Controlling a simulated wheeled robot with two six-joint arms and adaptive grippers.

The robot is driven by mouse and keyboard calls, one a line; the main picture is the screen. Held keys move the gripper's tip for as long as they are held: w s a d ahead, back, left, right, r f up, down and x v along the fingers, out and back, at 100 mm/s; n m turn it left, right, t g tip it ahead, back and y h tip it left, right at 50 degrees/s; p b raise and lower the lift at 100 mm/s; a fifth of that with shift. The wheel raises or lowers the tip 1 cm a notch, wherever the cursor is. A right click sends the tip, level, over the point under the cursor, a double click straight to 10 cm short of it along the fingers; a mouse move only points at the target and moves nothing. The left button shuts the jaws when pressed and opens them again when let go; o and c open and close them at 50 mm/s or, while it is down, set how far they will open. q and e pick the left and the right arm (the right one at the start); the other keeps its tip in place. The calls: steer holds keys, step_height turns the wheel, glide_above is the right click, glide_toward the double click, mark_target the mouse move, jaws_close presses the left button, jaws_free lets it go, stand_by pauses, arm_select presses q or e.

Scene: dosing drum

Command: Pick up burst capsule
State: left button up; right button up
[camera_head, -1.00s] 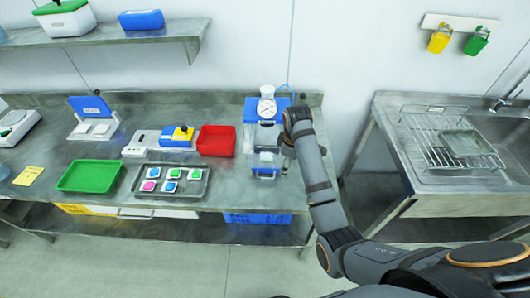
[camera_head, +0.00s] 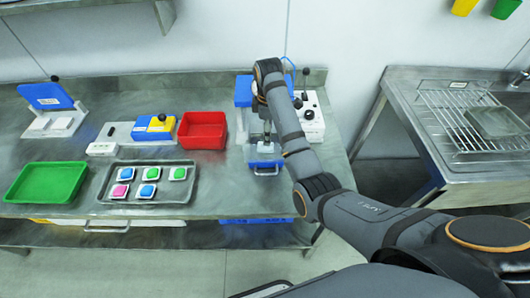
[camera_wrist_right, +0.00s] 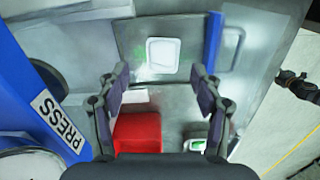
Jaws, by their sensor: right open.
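A white, square, capsule-like piece (camera_wrist_right: 163,54) lies on a grey metal surface in the right wrist view, ahead of and between the fingers. I cannot make out whether it is burst. My right gripper (camera_wrist_right: 160,88) is open and empty, its two dark fingers apart on either side. In the head view my right gripper (camera_head: 266,134) points down over the front of the blue press station (camera_head: 265,163), and the arm covers part of it. My left gripper is not in view.
The blue PRESS body (camera_wrist_right: 45,95) stands close at left in the wrist view. A red tray (camera_head: 203,130), a metal tray (camera_head: 115,194) with several coloured capsules and a green tray (camera_head: 45,183) lie left of the station. A white knobbed unit (camera_head: 312,118) stands right of it.

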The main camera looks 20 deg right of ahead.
steer(key=shift+f, duration=0.4)
steer(key=shift+s+f+b, duration=0.2)
steer(key=shift+f+b, duration=0.6)
steer(key=shift+f, duration=0.05)
steer(key=shift+s+f+p, duration=0.15)
steer(key=shift+f+p, duration=0.1)
steer(key=shift+p, duration=0.5)
step_height(320, 180, down, 3)
steer(key=shift+r, duration=0.2)
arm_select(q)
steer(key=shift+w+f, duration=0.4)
arm_select(e)
steer(key=shift+c, duration=0.3)
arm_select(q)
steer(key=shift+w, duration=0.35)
arm_select(e)
steer(key=c, duration=0.7)
